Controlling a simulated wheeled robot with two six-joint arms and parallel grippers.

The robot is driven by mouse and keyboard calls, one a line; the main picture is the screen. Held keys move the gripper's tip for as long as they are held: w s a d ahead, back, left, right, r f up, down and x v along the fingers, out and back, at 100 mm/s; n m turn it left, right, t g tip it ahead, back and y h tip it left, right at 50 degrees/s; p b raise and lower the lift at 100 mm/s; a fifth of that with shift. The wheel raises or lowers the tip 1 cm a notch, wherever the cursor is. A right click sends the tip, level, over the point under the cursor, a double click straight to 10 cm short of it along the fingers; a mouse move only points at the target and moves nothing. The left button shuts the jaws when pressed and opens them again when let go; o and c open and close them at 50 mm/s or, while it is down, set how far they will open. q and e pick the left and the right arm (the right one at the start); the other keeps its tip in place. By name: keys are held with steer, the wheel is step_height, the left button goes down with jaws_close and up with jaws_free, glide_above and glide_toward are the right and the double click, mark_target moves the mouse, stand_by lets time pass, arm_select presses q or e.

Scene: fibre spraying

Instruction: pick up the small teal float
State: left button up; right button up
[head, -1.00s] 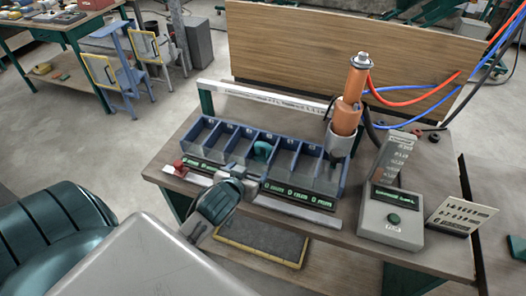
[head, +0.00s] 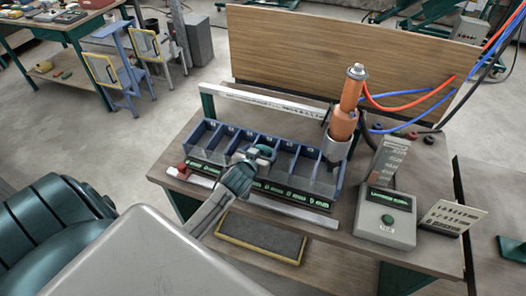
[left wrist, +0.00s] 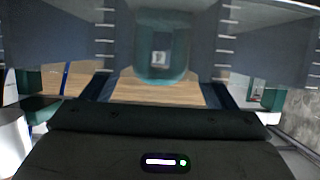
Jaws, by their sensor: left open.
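The small teal float (head: 265,152) is in a middle compartment of the blue divided bin rack (head: 338,178). In the left wrist view the float (left wrist: 162,58) shows large and rounded, upper centre, between two grey divider walls. My left gripper (head: 254,157) is open over the front of that compartment, right at the float. Its fingers partly hide the float in the head view. I cannot tell whether they touch it. My right gripper is not in view.
An orange cylindrical tool (head: 345,112) stands in a holder at the rack's right end. A grey control box (head: 386,222) with a green button is farther right. A small red part (head: 183,171) is at the rack's left end. A wooden panel (head: 300,55) stands behind.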

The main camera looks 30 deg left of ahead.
arm_select(q)
steer(key=shift+w+f, duration=0.2)
steer(key=shift+w, duration=0.15)
steer(key=shift+c, duration=0.2)
steer(key=c, duration=1.1)
steer(key=shift+r, duration=0.1)
